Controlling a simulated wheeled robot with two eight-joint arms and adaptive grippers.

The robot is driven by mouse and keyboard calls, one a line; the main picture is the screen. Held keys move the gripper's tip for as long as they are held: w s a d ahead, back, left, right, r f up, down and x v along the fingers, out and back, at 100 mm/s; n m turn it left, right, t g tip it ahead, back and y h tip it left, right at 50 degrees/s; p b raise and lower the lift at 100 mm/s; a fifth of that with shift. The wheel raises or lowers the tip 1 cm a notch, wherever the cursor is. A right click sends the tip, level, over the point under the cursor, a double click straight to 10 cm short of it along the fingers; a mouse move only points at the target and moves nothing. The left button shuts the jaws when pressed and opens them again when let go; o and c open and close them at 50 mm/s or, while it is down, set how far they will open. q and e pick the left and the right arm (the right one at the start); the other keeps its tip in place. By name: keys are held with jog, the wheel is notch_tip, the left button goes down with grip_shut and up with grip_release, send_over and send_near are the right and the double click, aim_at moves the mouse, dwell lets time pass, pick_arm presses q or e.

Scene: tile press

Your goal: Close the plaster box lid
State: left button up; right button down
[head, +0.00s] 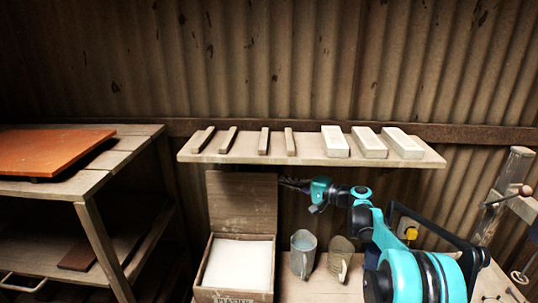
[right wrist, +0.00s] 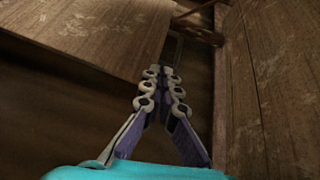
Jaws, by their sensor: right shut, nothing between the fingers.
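The plaster box (head: 235,296) stands at the bottom centre of the head view, with white contents and a "PLASTER" label on its front. Its wooden lid (head: 242,202) is open and stands roughly upright at the back of the box. My right gripper (head: 282,183) is at the lid's right edge, high up, pointing left; I cannot tell whether it touches the lid or reaches behind it. In the right wrist view the gripper (right wrist: 165,72) is shut and empty between two wooden surfaces; which is the lid is unclear. My left gripper is out of view.
A wall shelf (head: 310,158) with several wooden strips and pale blocks hangs just above the lid and my right gripper. A wooden rack (head: 95,185) with an orange board is at the left.

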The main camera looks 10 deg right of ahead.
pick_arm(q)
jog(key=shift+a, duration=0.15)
pick_arm(e)
jog(key=w+a+r+t, duration=0.1)
jog(key=w+a, duration=0.2)
jog(key=w, duration=0.6)
jog(key=shift+a+r+m+y, duration=0.3)
jog(key=shift+a+r, duration=0.05)
jog(key=shift+r, duration=0.05)
pick_arm(q)
jog(key=shift+b, duration=0.3)
